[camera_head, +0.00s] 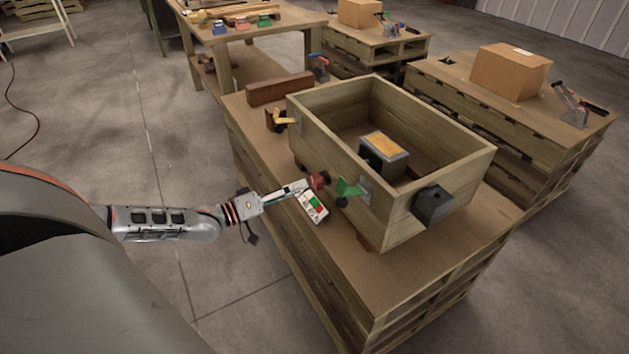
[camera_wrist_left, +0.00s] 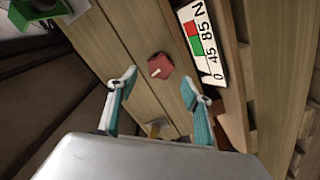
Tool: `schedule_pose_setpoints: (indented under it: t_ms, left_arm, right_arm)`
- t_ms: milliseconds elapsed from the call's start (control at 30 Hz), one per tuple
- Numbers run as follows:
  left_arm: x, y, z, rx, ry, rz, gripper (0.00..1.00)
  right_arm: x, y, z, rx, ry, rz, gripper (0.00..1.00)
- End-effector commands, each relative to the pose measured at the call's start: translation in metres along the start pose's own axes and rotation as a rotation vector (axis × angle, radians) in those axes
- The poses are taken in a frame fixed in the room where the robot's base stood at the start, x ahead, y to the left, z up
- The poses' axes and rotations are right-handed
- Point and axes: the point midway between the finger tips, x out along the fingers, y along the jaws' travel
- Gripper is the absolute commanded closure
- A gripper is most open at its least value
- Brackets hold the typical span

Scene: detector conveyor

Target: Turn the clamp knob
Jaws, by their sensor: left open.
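A red knob (camera_head: 321,179) is on the near-left wall of an open wooden box. It also shows in the left wrist view (camera_wrist_left: 160,66) as a red, lobed knob with a small pale mark. My left gripper (camera_head: 301,187) is open just in front of the knob. In the left wrist view its two teal-and-white fingers (camera_wrist_left: 158,82) stand apart, with the knob framed beyond the gap between their tips. Contact with the knob is not visible. A white plate (camera_head: 312,208) with red and green fields lies beside the knob; in the wrist view it bears numbers. My right gripper is out of view.
The wooden box (camera_head: 467,168) stands on a pallet-like bench (camera_head: 400,295) and holds a grey unit with a yellow top (camera_head: 383,144). A green part (camera_head: 348,189), a yellow handle (camera_head: 284,118) and a black block (camera_head: 433,204) stick out from it.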

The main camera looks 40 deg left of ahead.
Motion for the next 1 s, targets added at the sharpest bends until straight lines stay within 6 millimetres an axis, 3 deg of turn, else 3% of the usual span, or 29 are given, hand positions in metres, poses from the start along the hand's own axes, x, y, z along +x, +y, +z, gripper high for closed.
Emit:
schedule_pose_setpoints:
  t_ms: [200, 433, 867, 1000]
  left_arm:
    - [0.032, -0.002, 0.003, -0.001, -0.001, 0.000, 0.50]
    - [0.059, -0.002, 0.003, 0.001, -0.001, 0.000, 0.50]
    - [0.069, 0.000, 0.001, 0.004, -0.001, 0.001, 0.50]
    - [0.069, 0.000, 0.001, 0.004, -0.001, 0.001, 0.84]
  right_arm:
    - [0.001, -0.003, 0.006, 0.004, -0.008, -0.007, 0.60]
    - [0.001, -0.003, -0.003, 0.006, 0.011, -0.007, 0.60]
    - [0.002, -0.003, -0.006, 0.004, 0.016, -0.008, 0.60]
    - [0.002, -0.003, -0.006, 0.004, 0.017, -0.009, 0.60]
